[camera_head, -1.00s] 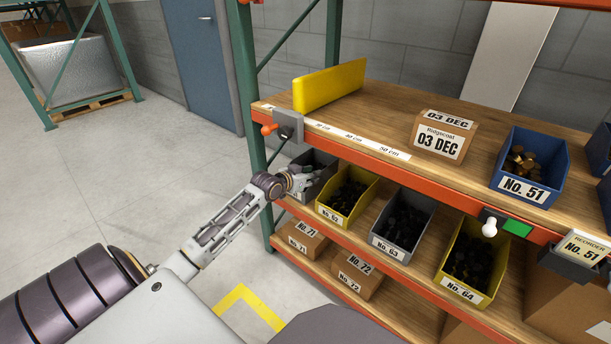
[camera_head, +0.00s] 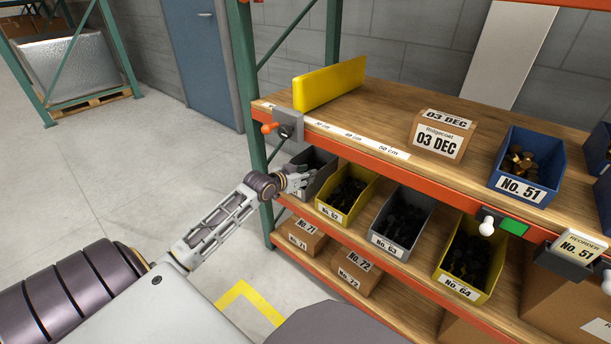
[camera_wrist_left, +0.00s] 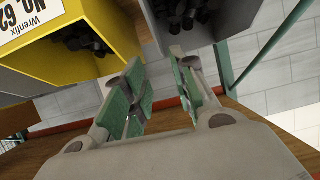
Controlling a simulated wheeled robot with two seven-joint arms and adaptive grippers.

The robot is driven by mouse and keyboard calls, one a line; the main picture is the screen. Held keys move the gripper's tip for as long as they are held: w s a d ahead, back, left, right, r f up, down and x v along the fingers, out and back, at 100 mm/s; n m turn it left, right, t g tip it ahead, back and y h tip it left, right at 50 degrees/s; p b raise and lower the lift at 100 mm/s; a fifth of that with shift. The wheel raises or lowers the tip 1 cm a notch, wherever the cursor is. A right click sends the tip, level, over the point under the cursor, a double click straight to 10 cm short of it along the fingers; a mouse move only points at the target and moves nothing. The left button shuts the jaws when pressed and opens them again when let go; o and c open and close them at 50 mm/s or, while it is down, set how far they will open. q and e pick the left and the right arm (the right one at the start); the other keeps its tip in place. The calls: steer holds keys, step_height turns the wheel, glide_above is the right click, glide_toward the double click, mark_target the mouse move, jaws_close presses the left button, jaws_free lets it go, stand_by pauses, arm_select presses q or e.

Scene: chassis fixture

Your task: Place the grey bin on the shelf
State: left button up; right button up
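A grey bin (camera_head: 321,187) with dark parts in it stands on the middle shelf (camera_head: 407,268) at its left end, partly hidden by my left gripper (camera_head: 303,181). Its grey wall also shows at the top of the left wrist view (camera_wrist_left: 202,35). The left gripper is at its front. In the wrist view, the two green-padded fingers (camera_wrist_left: 160,88) are apart, with nothing clearly between them, and the tips are close to the bin. Another grey bin (camera_head: 388,246), labelled No. 63, stands further right. My right gripper is not in view.
A yellow bin (camera_head: 331,213), No. 62, stands close to the right of the first grey bin. Another yellow bin (camera_head: 459,290), No. 64, stands further right. The top shelf holds a yellow block (camera_head: 330,84), a carton (camera_head: 440,138) and a blue bin (camera_head: 520,189), with bare wood between.

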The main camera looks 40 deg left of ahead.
arm_select(q)
steer(key=s+d+f, duration=0.1)
steer(key=d+f, duration=0.1)
steer(key=s+d+f+g, duration=0.1)
steer(key=s+d+f, duration=0.1)
steer(key=f, duration=0.1)
steer(key=s+d+f+g, duration=0.1)
steer(key=s+d+f, duration=0.1)
steer(key=d+f, duration=0.1)
steer(key=shift+s+d+m+h, duration=0.1)
steer(key=shift+s+m+h, duration=0.1)
steer(key=shift+m+h, duration=0.15)
steer(key=s+d+f+g+h, duration=0.1)
steer(key=s+d+f+g, duration=0.2)
steer(key=s+d, duration=0.8)
steer(key=s+d+f+g, duration=0.3)
steer(key=s+d+f, duration=0.5)
steer(key=s+d, duration=0.3)
steer(key=s+m, duration=0.1)
steer(key=s, duration=0.2)
steer(key=shift+s+d+h, duration=0.3)
steer(key=shift+h, duration=0.05)
steer(key=shift+f, duration=0.1)
steer(key=shift+a+g, duration=0.1)
steer(key=shift+g, duration=0.2)
